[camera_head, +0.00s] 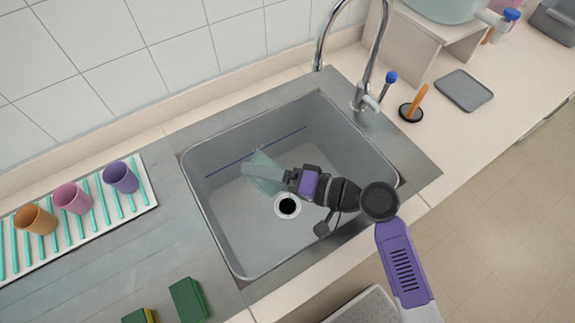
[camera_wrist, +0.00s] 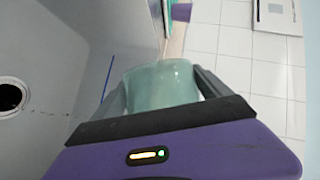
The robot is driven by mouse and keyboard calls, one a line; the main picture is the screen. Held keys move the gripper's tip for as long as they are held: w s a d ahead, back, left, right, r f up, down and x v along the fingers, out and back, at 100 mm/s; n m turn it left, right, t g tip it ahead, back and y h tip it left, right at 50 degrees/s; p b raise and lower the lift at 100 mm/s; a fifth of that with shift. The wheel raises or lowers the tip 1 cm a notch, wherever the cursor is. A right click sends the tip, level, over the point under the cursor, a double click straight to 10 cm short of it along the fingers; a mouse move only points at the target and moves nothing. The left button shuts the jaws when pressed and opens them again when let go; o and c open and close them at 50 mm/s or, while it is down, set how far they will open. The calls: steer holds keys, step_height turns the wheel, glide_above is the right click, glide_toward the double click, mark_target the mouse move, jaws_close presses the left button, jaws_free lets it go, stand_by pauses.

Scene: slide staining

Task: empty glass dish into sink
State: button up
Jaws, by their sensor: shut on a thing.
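The glass dish (camera_head: 264,160) is pale green and see-through. It is inside the outline of the sink (camera_head: 225,225) in the head view, up and left of the drain (camera_head: 287,206). My gripper (camera_head: 258,173) is shut on the dish, with one finger showing along its near side. In the wrist view the dish (camera_wrist: 162,88) sits between both grey fingers. The dish looks tipped over, but its exact tilt is hard to tell. Its contents cannot be made out.
A tall curved tap (camera_head: 323,38) stands behind the sink at right. A ribbed drying mat (camera_head: 142,203) at left holds orange (camera_head: 36,219), pink (camera_head: 73,199) and purple (camera_head: 121,177) cups. Green sponges (camera_head: 188,300) lie at the front. A grey tray (camera_head: 464,90) lies on the right counter.

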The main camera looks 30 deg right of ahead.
mark_target(273, 166)
steer(key=shift+w+d+r+m, duration=0.1)
steer(key=shift+d+r+m, duration=0.2)
steer(key=shift+d+m, duration=0.2)
stand_by(0.4)
steer(key=shift+w+d+r+m+t+y, duration=0.2)
steer(key=shift+d+m+t+y, duration=0.1)
steer(key=shift+d+m+y, duration=0.15)
steer(key=shift+d+r+m, duration=0.1)
steer(key=shift+r+m, duration=0.05)
steer(key=shift+m, duration=0.1)
steer(key=shift+d+r+m+y, duration=0.15)
steer(key=shift+d+m+y, duration=0.05)
steer(key=shift+m+y, duration=0.1)
